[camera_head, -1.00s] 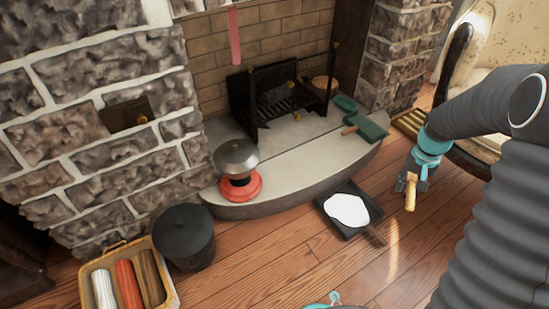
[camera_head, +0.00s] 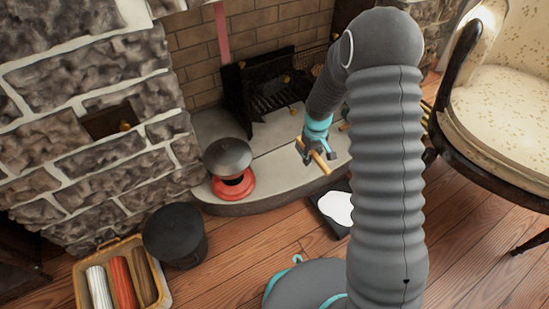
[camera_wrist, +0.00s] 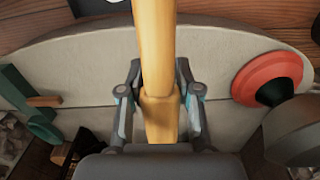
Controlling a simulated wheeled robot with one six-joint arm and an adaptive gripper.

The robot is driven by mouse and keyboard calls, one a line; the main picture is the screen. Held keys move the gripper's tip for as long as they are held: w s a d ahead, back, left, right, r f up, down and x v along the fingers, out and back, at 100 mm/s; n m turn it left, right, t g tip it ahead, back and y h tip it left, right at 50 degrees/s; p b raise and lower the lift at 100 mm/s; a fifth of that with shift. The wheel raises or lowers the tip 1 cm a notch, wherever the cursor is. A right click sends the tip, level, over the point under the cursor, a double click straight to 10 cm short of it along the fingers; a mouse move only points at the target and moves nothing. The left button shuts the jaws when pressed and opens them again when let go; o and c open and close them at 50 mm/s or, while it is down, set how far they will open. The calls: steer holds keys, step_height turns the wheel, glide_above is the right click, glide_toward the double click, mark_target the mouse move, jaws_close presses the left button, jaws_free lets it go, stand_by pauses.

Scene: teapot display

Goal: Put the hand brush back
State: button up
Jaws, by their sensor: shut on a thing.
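My gripper (camera_head: 314,149) is shut on a light wooden handle, which I take to be that of the hand brush (camera_head: 321,164). It is held above the front part of the stone hearth. In the wrist view the hand brush (camera_wrist: 157,45) runs up between the two fingers (camera_wrist: 160,100) and out of the top edge; its bristles are not visible. A green dustpan-like thing (camera_wrist: 40,126) with a wooden handle lies on the hearth, at the left of the wrist view. My arm mostly hides it in the head view.
A black bucket (camera_head: 175,235), a tray of rolls (camera_head: 165,294) and an armchair (camera_head: 512,105) stand around.

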steer(key=b, duration=0.1)
glide_above(279, 168)
step_height(279, 168, down, 8)
steer(key=shift+d+r, duration=0.1)
steer(key=shift+f+b, duration=0.4)
steer(key=shift+f, duration=1.65)
steer(key=shift+f, duration=0.15)
steer(key=o, duration=1)
